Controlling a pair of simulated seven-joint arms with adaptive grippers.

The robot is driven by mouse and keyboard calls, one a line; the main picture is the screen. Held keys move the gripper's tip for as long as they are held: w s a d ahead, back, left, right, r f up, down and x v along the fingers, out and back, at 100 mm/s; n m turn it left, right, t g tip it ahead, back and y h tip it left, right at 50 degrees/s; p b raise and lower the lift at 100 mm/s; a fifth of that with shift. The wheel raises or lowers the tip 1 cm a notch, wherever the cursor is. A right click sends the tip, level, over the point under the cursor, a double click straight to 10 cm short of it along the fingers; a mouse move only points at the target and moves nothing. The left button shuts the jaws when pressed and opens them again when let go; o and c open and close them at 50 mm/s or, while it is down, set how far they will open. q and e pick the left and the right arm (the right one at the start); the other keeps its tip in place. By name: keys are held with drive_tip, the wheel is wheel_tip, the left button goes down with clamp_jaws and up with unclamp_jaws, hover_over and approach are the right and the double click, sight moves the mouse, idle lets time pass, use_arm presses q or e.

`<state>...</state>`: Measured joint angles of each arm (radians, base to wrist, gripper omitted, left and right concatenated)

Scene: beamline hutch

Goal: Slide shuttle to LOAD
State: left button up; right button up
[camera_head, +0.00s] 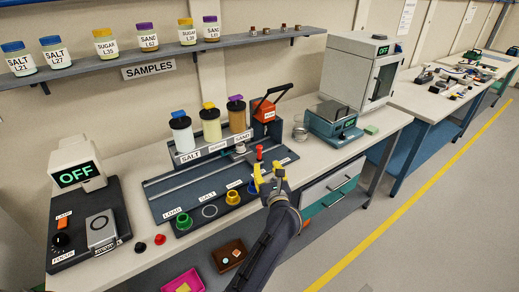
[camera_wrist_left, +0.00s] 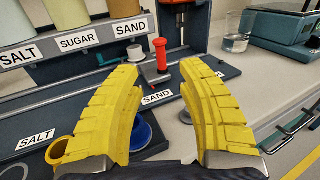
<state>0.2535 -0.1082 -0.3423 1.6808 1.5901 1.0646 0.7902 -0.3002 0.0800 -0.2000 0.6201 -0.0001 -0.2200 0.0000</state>
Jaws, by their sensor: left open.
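The shuttle's upright red handle (camera_head: 259,152) stands near the right end of the dark dosing bench (camera_head: 158,188). In the left wrist view the red handle (camera_wrist_left: 160,55) rises from a small grey block, behind the SAND label (camera_wrist_left: 157,97). The LOAD label (camera_head: 172,213) is at the bench's left front end, by a green cup (camera_head: 183,222). My left gripper (camera_head: 268,174) is open and empty, in front of the handle. In its wrist view the yellow fingers (camera_wrist_left: 160,85) stand wide apart, with the handle beyond and between them, not touching. My right gripper is not in view.
Hoppers (camera_head: 211,124) labelled SALT, SUGAR and SAND stand behind the track. A yellow cup (camera_head: 232,197) and a blue cup (camera_wrist_left: 141,133) sit along its front. A black-handled press (camera_head: 268,108) and scale (camera_head: 332,124) are on the right. An OFF-display instrument (camera_head: 78,170) stands left.

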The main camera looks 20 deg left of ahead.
sight(260, 150)
use_arm(q)
drive_tip(key=x, duration=1.2)
drive_tip(key=shift+w+a, duration=0.15)
drive_tip(key=shift+c, duration=0.6)
clamp_jaws()
